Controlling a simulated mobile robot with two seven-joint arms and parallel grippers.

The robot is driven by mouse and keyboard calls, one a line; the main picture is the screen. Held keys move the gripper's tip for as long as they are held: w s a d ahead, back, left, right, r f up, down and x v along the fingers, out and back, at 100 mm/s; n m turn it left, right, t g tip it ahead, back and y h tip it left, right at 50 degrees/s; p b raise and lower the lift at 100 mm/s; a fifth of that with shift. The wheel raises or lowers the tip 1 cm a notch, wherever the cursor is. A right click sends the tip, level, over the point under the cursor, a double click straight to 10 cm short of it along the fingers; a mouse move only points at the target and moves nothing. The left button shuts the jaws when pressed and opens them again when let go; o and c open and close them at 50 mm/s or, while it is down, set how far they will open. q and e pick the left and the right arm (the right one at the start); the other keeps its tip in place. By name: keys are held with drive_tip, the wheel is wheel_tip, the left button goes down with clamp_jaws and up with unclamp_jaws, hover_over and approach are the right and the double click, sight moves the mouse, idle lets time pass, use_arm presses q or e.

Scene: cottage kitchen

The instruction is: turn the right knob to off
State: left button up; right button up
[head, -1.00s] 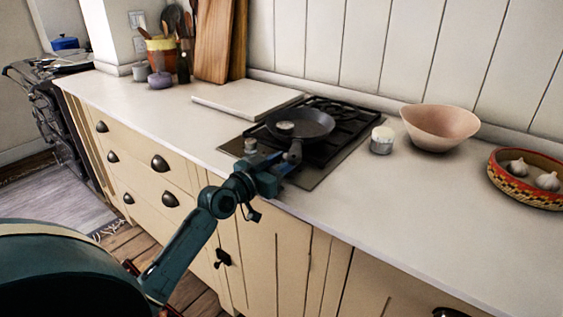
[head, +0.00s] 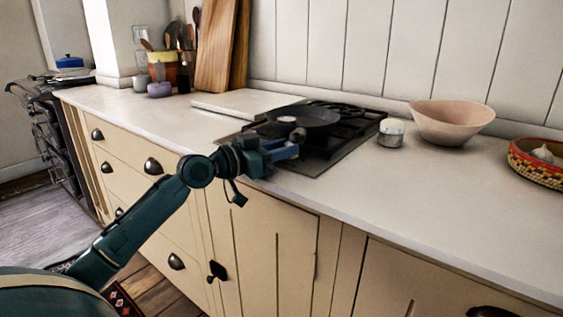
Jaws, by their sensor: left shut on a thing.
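The dark hob (head: 335,158) is set in the pale worktop, with a dark pan (head: 312,117) on its left part. My left gripper (head: 288,150) is at the hob's front edge, low over the worktop and in front of the pan. It is shut on the right knob, which its fingers and wrist largely hide. I cannot read the knob's angle. The left knob is not clearly seen behind my wrist. My right gripper is not in view.
A small lidded jar (head: 391,133) and a pink bowl (head: 452,122) stand right of the hob. A patterned basket with garlic (head: 537,166) is farther right. A pale board (head: 245,103) lies behind left. The front right worktop is clear.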

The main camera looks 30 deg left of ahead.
use_arm(q)
drive_tip(key=shift+r, duration=0.15)
drive_tip(key=o, duration=1)
drive_tip(key=shift+c, duration=0.2)
drive_tip(key=shift+s, duration=0.1)
drive_tip(key=shift+s+a+f, duration=0.1)
drive_tip(key=shift+s+f, duration=0.05)
drive_tip(key=shift+f, duration=0.05)
drive_tip(key=b+v, duration=0.1)
drive_tip(key=v, duration=1.1)
drive_tip(key=shift+s+a+b, duration=0.15)
drive_tip(key=shift+s+b, duration=0.15)
drive_tip(key=shift+b, duration=0.1)
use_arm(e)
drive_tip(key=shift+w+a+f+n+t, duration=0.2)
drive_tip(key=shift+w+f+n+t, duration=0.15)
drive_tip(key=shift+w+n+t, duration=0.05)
use_arm(q)
drive_tip(key=shift+r, duration=0.1)
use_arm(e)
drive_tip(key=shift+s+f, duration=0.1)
